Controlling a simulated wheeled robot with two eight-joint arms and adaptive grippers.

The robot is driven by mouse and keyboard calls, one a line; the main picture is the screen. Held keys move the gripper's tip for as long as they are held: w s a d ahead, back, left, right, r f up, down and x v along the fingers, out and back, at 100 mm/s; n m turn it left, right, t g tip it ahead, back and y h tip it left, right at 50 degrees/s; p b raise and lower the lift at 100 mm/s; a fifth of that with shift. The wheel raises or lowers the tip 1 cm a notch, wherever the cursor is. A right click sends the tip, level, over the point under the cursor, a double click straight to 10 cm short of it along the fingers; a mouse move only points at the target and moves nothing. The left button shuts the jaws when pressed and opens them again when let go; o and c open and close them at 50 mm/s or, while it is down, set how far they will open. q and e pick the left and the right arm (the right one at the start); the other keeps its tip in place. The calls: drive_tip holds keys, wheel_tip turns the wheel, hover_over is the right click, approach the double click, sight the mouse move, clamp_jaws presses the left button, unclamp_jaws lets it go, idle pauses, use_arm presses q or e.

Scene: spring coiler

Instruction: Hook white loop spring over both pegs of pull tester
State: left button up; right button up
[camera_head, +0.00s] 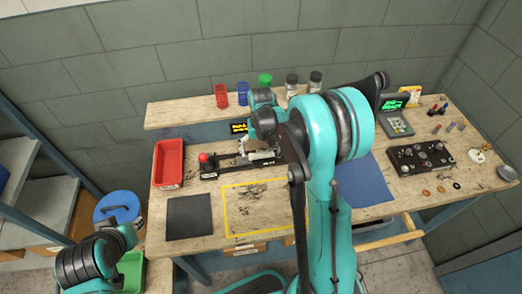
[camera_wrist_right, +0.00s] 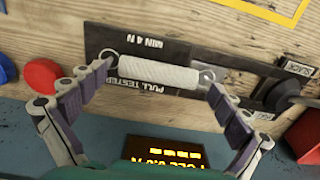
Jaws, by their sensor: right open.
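The white loop spring (camera_wrist_right: 160,72) lies lengthwise over the dark pull tester (camera_wrist_right: 150,48) in the right wrist view, with a wire loop at each end. The left loop is close to one finger pad and the right loop close to the other. I cannot tell whether either loop is around a peg. My right gripper (camera_wrist_right: 161,84) is open, its fingers spread at the two ends of the spring. In the head view the right gripper (camera_head: 258,155) is low over the pull tester (camera_head: 211,166), partly covering it. My left gripper is not in view; only its arm shows at bottom left.
A red tray (camera_head: 168,163) and a black mat (camera_head: 189,217) are on the left of the bench. A yellow-outlined area (camera_head: 262,207) lies in front of the tester. A blue mat (camera_head: 367,182), a dark fixture board (camera_head: 420,157) and small parts are to the right.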

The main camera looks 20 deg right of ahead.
wheel_tip(320, 180, up, 12)
idle(0.5)
drive_tip(key=shift+f, duration=0.1)
idle(0.4)
